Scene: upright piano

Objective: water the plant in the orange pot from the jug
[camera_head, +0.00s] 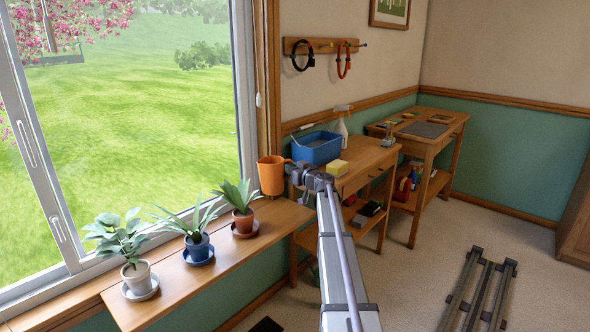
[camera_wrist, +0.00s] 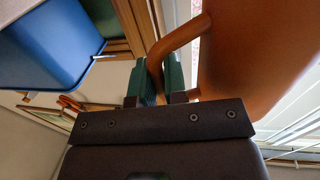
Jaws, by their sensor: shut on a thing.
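The orange jug (camera_head: 271,176) is upright in the head view, above the back right end of the window shelf. My gripper (camera_head: 292,170) is shut on the jug's handle from the right. In the wrist view the gripper's green pads (camera_wrist: 160,82) close around the handle (camera_wrist: 178,42), and the jug body (camera_wrist: 255,50) fills the upper right. The orange pot (camera_head: 243,222) with a spiky green plant (camera_head: 238,194) stands on a saucer (camera_head: 245,231) on the shelf, left of and below the jug. The inside of the jug is hidden.
On the window shelf (camera_head: 190,283), a blue pot (camera_head: 198,247) and a white pot (camera_head: 137,275) hold plants left of the orange pot. A blue bin (camera_head: 318,150), spray bottle (camera_head: 342,125) and yellow sponge (camera_head: 334,168) stand on the wooden table behind my arm. Window glass borders the shelf.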

